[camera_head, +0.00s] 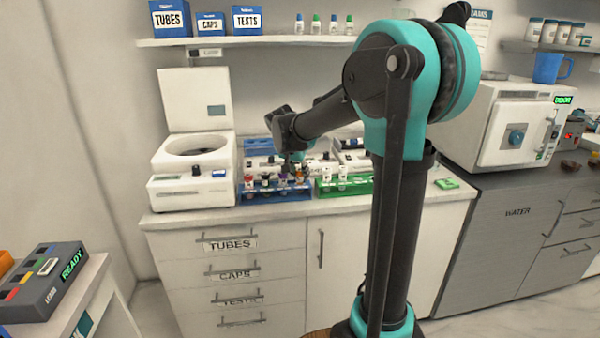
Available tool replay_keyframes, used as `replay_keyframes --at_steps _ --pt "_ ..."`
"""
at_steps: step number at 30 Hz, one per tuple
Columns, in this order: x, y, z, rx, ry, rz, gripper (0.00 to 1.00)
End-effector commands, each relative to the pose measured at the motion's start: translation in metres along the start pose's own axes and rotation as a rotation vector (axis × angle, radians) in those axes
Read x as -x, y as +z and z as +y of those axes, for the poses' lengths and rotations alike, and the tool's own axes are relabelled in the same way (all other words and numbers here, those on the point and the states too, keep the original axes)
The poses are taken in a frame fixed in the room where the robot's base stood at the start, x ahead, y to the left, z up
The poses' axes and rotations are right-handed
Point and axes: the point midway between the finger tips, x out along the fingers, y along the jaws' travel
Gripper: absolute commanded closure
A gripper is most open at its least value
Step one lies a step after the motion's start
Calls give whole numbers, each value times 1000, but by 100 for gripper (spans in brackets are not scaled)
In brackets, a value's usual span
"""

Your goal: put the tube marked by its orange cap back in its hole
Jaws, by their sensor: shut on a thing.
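My gripper (288,164) reaches down over the blue rack (276,196) on the counter and is shut on a tube at its fingertips. The fingers hide most of that tube, and its cap is too small to make out surely. Several tubes with coloured caps stand upright in the blue rack. One tube with a reddish-orange cap (299,178) shows just right of the gripper. I cannot tell which hole in the rack is empty, or whether the held tube is inside one.
A green rack (352,188) with white tubes stands right of the blue rack. A white centrifuge (192,185) with raised lid stands close on the left. More racks lie behind, under a shelf (250,41). A white autoclave (505,125) is at right. The counter's front edge is near.

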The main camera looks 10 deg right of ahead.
Motion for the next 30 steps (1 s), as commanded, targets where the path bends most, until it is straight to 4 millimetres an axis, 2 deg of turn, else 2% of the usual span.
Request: replay_keyframes --at_steps 5,6,12,23,26,30 --pt "0 0 0 0 0 0 96" --pt "0 0 0 0 0 0 73" --pt "0 0 0 0 0 0 51" --pt "5 0 0 0 0 0 51" --pt "18 0 0 2 -1 0 51" --pt "44 0 0 2 0 0 51"
